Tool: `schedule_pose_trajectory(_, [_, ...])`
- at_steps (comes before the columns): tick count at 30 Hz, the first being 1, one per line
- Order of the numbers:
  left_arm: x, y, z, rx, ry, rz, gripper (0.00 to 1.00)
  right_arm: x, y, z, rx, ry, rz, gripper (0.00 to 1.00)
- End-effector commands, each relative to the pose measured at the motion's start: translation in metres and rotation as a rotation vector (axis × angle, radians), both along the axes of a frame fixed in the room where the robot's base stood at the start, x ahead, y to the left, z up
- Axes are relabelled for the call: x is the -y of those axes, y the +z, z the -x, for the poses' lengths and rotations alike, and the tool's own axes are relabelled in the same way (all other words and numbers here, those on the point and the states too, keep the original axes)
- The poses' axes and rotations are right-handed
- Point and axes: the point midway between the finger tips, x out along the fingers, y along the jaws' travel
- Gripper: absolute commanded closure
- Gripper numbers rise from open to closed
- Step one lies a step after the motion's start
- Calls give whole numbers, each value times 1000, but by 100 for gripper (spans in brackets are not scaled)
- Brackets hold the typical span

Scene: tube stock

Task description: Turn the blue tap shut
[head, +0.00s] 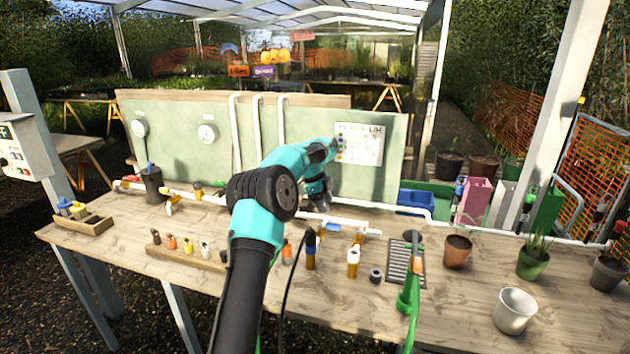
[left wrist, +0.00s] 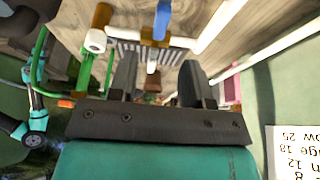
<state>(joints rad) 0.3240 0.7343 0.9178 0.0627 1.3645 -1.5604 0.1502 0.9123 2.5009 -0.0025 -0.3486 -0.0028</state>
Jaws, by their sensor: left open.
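A tap with a blue handle (left wrist: 162,18) shows at the top of the left wrist view, beyond my fingertips. Its yellowish body meets a white pipe. My left gripper (head: 318,200) is over the middle of the bench, near the back panel. In the left wrist view its two fingers (left wrist: 157,82) stand apart with nothing held, and the blue handle is clear of them. My right gripper is not in view.
A white pipe (head: 390,225) runs along the bench. A drain grate (head: 398,270), a green hose (head: 408,302) and a terracotta pot (head: 457,252) stand to the right. A fittings rack (head: 165,254) lies left. The green panel (head: 390,185) rises behind.

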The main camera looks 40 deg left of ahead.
Motion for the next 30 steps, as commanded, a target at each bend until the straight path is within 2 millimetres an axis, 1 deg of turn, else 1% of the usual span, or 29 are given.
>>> schedule_pose_trajectory(1, [-4,10,1,3,1,-1,55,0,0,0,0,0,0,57])
schedule_pose_trajectory(9, [-22,57,8,3,1,-1,55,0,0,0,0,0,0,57])
schedule_pose_trajectory(15, [-31,79,11,1,0,0,55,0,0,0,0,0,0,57])
schedule_pose_trajectory(21, [-34,87,13,0,0,0,55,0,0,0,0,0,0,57])
schedule_pose_trajectory(30, [-34,87,13,-1,0,0,55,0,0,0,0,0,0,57])
